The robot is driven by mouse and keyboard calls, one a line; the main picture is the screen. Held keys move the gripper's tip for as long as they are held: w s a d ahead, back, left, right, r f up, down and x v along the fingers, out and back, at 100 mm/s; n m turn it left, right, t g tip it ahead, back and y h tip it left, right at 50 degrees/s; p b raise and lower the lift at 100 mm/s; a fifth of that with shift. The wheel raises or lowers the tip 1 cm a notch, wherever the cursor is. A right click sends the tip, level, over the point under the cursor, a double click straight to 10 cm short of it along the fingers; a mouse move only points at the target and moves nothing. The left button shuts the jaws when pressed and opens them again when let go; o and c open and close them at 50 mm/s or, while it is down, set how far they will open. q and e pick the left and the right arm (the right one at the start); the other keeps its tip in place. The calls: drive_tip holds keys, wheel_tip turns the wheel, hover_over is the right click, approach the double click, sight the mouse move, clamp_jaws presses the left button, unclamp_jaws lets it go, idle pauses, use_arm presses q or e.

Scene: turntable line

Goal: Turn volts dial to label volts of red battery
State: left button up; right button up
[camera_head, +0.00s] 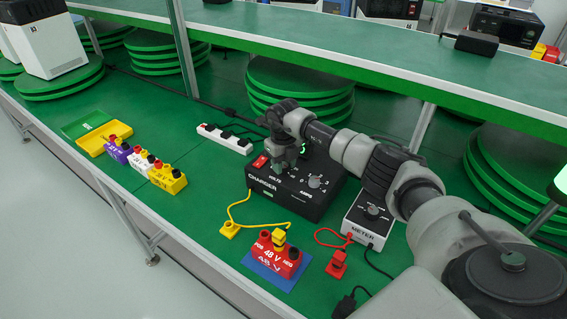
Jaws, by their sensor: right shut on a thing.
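The black charger (262,204) stands on the green bench with its sloped top marked VOLTS and AMPS. My right gripper (283,163) reaches down over the VOLTS side of the charger and is shut on the volts dial, which it hides. I cannot read the dial's setting. The amps dial (314,181) is in plain view to the right. The red battery (292,266) stands on a blue mat (262,273) in front of the charger and its label reads 48 V. My left gripper is not in view.
A white meter (367,226) with a red plug (337,264) stands right of the charger. Purple, white and yellow (167,179) batteries, a yellow tray (92,146) and a power strip (225,139) are at left.

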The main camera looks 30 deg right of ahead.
sight(284, 165)
drive_tip(key=o, duration=0.9)
drive_tip(key=shift+r, duration=0.1)
wheel_tip(284, 165, up, 11)
drive_tip(key=shift+f+b, duration=0.2)
drive_tip(key=shift+b, duration=0.5)
